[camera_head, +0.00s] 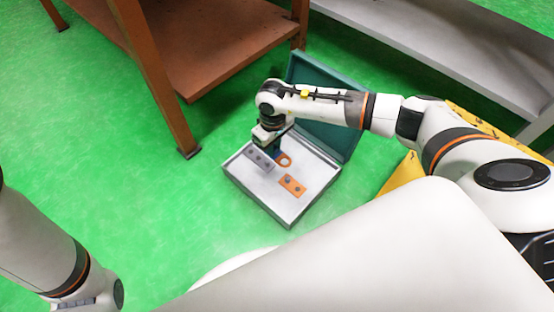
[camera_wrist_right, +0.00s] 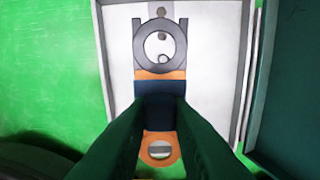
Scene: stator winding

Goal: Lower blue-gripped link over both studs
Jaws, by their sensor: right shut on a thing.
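The link's blue grip (camera_wrist_right: 160,100) is held between the dark fingers of my right gripper (camera_wrist_right: 158,112), which is shut on it. Its far end is a grey ring (camera_wrist_right: 140,42), with small round studs (camera_wrist_right: 163,36) showing through the opening. Its near end is an orange ring (camera_wrist_right: 147,146). In the head view, my right gripper (camera_head: 274,146) is over the case, and the orange ring (camera_head: 285,160) shows beside it. A grey plate with several studs (camera_head: 259,163) lies left of it. The gap between link and studs cannot be told. My left gripper is out of view.
An open case (camera_head: 263,204) with a pale floor and teal lid (camera_head: 320,85) lies on the green floor. An orange plate with studs (camera_head: 292,185) is in it. A brown table (camera_head: 215,60) stands behind, and a grey bench (camera_head: 440,45) is at the upper right.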

